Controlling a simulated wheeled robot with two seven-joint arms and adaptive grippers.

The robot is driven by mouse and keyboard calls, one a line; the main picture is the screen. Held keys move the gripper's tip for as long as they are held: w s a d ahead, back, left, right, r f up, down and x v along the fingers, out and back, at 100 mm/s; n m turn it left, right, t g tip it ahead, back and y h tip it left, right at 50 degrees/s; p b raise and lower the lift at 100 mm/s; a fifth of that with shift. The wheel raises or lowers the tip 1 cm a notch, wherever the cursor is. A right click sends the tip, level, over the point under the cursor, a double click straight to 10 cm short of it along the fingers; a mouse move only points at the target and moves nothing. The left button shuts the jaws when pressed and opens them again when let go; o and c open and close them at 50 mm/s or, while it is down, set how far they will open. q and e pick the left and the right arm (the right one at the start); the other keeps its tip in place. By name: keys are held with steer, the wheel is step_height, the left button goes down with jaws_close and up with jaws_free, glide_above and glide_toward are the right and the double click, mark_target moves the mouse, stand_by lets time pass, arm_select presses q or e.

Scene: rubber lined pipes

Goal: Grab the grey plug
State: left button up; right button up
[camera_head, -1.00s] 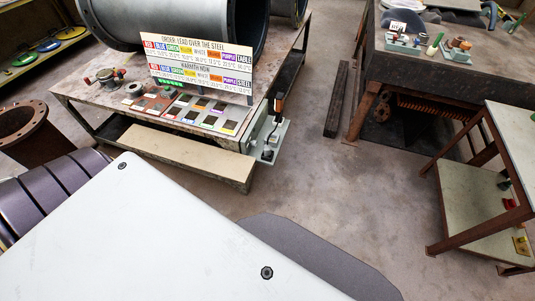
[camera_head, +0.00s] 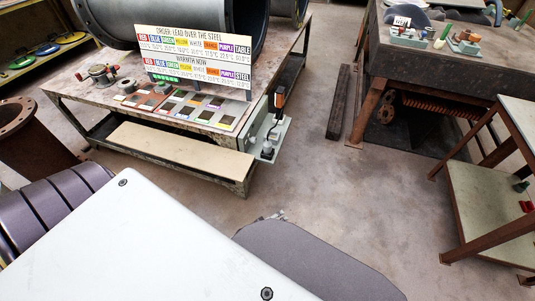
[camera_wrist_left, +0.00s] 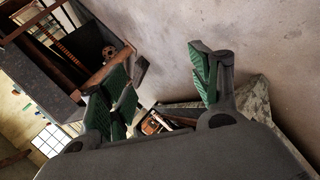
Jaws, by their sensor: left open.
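A small grey upright piece (camera_head: 267,153), which may be the grey plug, sits on a pale side bracket (camera_head: 281,135) at the right end of the near workbench. It is too small to tell for sure. A black and orange handheld device (camera_head: 278,99) stands just behind it. A small tip of my left gripper (camera_head: 277,216) shows below the bench, over the floor, apart from the piece. In the left wrist view my left gripper (camera_wrist_left: 162,72) is open, its green-padded fingers wide apart with nothing between them. My right gripper is not in view.
The near workbench (camera_head: 75,100) carries a sign (camera_head: 195,58), coloured sample tiles and a large pipe. A second bench (camera_head: 430,60) stands at the back right, a shelved cart (camera_head: 490,205) at the right. The floor (camera_head: 345,190) between them is clear.

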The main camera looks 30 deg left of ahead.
arm_select(q)
steer(key=w+a+r+n+t+y+b, duration=0.1)
steer(key=w+a+r+n+t+b, duration=0.15)
steer(key=w+r+n, duration=0.3)
steer(key=n+t+y+b, duration=0.3)
steer(key=n+y+b, duration=0.65)
steer(key=n, duration=1.45)
glide_toward(268, 149)
steer(key=shift+p+v, duration=0.35)
steer(key=shift+v, duration=0.45)
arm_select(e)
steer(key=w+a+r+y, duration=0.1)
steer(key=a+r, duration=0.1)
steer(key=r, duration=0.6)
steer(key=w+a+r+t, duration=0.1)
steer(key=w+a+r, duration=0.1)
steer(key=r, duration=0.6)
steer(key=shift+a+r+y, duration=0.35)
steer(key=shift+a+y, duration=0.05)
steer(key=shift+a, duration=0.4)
arm_select(q)
steer(key=shift+a+f, duration=0.1)
steer(key=shift+a, duration=0.05)
